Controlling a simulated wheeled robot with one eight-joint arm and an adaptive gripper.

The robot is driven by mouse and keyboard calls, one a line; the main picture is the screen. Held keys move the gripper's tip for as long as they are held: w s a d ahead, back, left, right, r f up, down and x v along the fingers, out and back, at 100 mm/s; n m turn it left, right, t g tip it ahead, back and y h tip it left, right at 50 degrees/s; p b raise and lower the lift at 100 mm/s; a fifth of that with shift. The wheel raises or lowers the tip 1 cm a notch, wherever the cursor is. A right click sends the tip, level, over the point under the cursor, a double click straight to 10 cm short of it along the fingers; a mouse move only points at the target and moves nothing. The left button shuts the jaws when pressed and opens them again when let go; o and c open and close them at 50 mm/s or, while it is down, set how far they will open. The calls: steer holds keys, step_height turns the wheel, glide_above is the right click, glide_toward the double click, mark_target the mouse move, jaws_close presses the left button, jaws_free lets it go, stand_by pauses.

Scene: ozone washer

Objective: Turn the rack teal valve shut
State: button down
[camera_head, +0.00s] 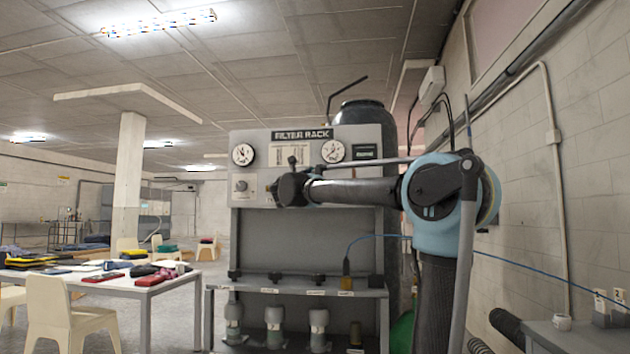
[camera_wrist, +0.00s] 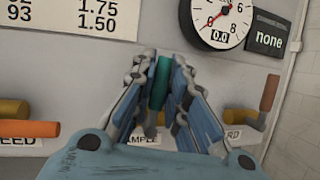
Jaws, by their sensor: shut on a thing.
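In the wrist view the teal valve handle (camera_wrist: 159,80) stands near upright between the two fingers of my gripper (camera_wrist: 160,82). The fingers are closed on it from both sides. The valve's body behind and below the handle is mostly hidden by the fingers. In the head view my arm reaches to the front panel of the filter rack (camera_head: 296,137), and the teal handle is hidden there by my arm's end.
An orange handle (camera_wrist: 28,129) lies level at left, above a label ending in "EED". A brown-orange handle (camera_wrist: 269,92) stands upright at right. A gauge (camera_wrist: 219,20) reads 0.0 and a display (camera_wrist: 268,40) says "none". A table (camera_head: 150,286) stands left of the rack.

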steer(key=shift+a+f+n+t+y, duration=0.15)
steer(key=shift+n+t+y, duration=0.15)
steer(key=shift+n, duration=0.3)
steer(key=c, duration=1.6)
jaws_free()
steer(key=shift+a, duration=0.1)
steer(key=shift+o, duration=0.2)
steer(key=v, duration=1.1)
steer(key=shift+s+f, duration=0.2)
steer(key=shift+s, duration=0.15)
steer(key=shift+a, duration=0.15)
